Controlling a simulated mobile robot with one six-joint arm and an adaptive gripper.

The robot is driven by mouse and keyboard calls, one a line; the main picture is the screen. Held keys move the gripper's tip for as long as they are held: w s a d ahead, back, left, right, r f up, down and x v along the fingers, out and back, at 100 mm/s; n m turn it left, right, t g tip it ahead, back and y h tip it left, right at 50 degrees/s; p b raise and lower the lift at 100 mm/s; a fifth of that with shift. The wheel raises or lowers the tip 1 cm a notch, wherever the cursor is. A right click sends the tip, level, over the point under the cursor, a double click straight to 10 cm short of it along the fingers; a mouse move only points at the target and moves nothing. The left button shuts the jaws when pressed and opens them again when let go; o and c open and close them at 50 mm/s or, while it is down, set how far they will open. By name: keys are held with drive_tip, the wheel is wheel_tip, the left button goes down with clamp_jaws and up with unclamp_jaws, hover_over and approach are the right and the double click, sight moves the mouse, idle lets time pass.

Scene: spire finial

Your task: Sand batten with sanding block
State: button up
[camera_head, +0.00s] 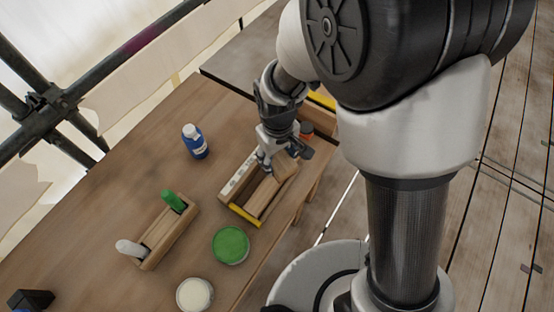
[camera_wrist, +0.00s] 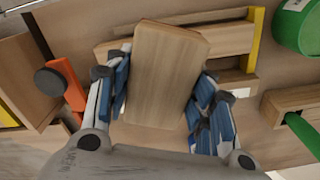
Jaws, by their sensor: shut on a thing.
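My gripper (camera_wrist: 160,95) has its blue finger pads on both sides of a plain wooden block (camera_wrist: 168,60), which looks like the sanding block. The block also shows in the head view (camera_head: 285,166), tilted under my gripper (camera_head: 268,160). The batten (camera_head: 262,198) is a pale wooden strip lying in a wooden fixture with a yellow end piece (camera_head: 245,215). In the wrist view the batten (camera_wrist: 225,42) runs behind the block, which hides part of it. I cannot tell whether block and batten touch.
A blue bottle (camera_head: 195,142), a green-topped tin (camera_head: 231,244), a white-topped tin (camera_head: 195,294) and a wooden holder (camera_head: 152,262) with green and white handles stand on the table (camera_head: 110,195). A wooden box (camera_head: 322,118) is behind my gripper.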

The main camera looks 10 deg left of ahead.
drive_tip(key=shift+r+p, duration=0.65)
drive_tip(key=shift+r, duration=0.45)
